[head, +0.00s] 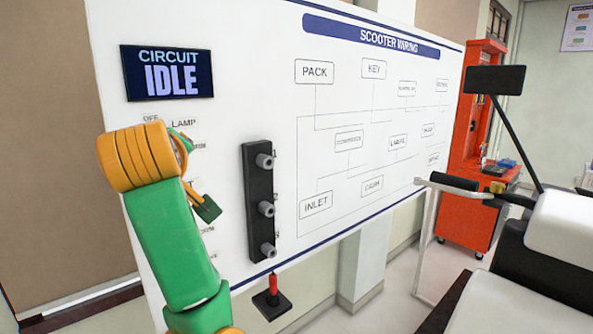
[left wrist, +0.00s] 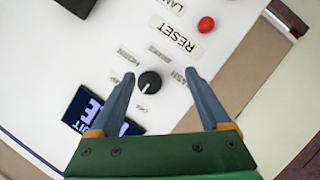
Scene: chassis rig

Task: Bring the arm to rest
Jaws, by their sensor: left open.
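My left arm (head: 178,235), green and orange, rises from the bottom of the head view in front of the white panel (head: 235,95). Its gripper is mostly hidden behind the arm there. In the left wrist view my left gripper (left wrist: 160,74) is open and empty. A black rotary knob (left wrist: 149,82) shows between its two grey fingertips, nearer the left one. I cannot tell how far the fingers stand from the panel. A display (head: 169,73) reads "CIRCUIT IDLE". My right gripper is not in view.
A red button (left wrist: 206,24) sits beside the RESET label. A black strip (head: 259,200) with three grey sockets is on the panel, right of my arm. A black chair or scooter (head: 535,255) with white pads and an orange-red cabinet (head: 465,215) stand at the right.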

